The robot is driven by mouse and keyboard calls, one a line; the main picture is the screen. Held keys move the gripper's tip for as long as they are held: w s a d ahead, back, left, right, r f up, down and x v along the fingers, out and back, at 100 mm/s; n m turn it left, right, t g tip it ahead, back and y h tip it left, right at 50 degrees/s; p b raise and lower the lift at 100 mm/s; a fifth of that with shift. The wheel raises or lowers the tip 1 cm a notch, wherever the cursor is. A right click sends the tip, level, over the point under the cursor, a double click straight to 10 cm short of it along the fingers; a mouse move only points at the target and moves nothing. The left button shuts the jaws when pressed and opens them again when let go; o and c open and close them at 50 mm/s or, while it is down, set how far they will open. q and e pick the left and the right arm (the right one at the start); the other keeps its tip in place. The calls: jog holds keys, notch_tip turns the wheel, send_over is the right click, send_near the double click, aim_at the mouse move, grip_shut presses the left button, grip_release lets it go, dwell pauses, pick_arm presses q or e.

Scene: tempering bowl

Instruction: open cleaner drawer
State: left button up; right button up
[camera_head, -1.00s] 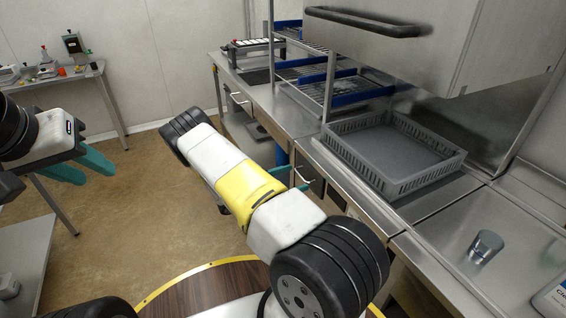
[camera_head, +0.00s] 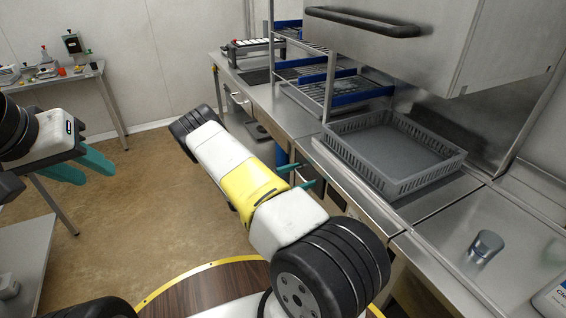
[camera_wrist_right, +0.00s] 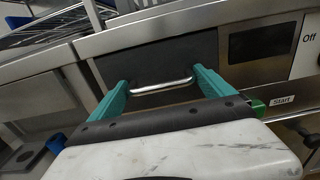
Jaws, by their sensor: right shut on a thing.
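The drawer has a dark front (camera_wrist_right: 158,55) with a chrome bar handle (camera_wrist_right: 162,86), seen in the right wrist view. My right gripper (camera_wrist_right: 163,88) has its teal fingers at the two ends of this handle, shut on it. In the head view the right gripper (camera_head: 303,176) reaches the front of the steel counter, and my forearm hides part of it. The drawer front looks flush with the counter in the wrist view. My left gripper (camera_head: 82,168) is at the left of the head view, its teal fingers apart and empty.
A grey rack (camera_head: 445,160) sits on the counter, below a steel hood with a dark handle (camera_head: 365,22). A metal cup (camera_head: 485,247) stands at the right. A panel with a dark display (camera_wrist_right: 262,41) is right of the drawer. Open floor (camera_head: 150,215) lies left of the counter.

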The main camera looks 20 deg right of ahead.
jog(key=s+a, duration=0.1)
jog(key=a, duration=1.4)
jog(key=shift+s, duration=0.3)
jog(key=o, duration=1.8)
jog(key=shift+a, duration=0.1)
jog(key=a, duration=0.7)
jog(key=shift+s+a, duration=0.25)
jog(key=shift+a, duration=0.05)
jog(key=shift+f+g, duration=0.1)
jog(key=shift+g, duration=0.2)
